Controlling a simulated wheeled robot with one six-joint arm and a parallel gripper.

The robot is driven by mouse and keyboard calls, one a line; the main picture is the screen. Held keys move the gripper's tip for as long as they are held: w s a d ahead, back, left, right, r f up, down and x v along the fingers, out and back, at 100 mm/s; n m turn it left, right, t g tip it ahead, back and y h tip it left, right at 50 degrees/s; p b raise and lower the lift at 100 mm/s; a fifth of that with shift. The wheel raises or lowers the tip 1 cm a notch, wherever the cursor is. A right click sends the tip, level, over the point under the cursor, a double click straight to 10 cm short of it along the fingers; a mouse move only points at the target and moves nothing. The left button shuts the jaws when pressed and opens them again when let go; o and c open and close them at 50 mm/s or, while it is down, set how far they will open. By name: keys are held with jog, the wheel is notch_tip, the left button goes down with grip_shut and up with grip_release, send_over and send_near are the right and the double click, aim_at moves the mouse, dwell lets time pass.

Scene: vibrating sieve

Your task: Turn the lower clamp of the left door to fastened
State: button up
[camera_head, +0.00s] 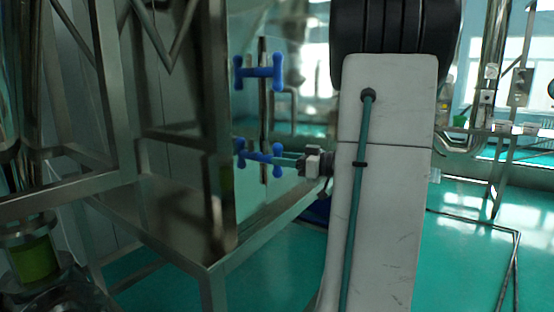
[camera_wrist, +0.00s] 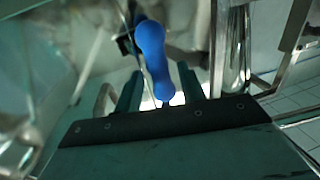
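The lower clamp (camera_head: 258,153) is a blue handle with rounded ends, on the edge of a steel door. In the wrist view the blue clamp (camera_wrist: 153,50) runs up from between my two fingers (camera_wrist: 158,82). The fingers are apart, one on each side of the knob, with small gaps showing. Whether either finger touches it cannot be told. The pivot is mostly hidden.
A second blue clamp (camera_head: 259,73) of H-like shape sits above on the same door edge. A steel frame (camera_head: 215,262) stands below and left of the door. My arm covers the middle right. Green floor (camera_head: 275,275) is open below.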

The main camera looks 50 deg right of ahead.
jog(key=shift+x, duration=1.15)
jog(key=shift+c, duration=0.3)
grip_shut()
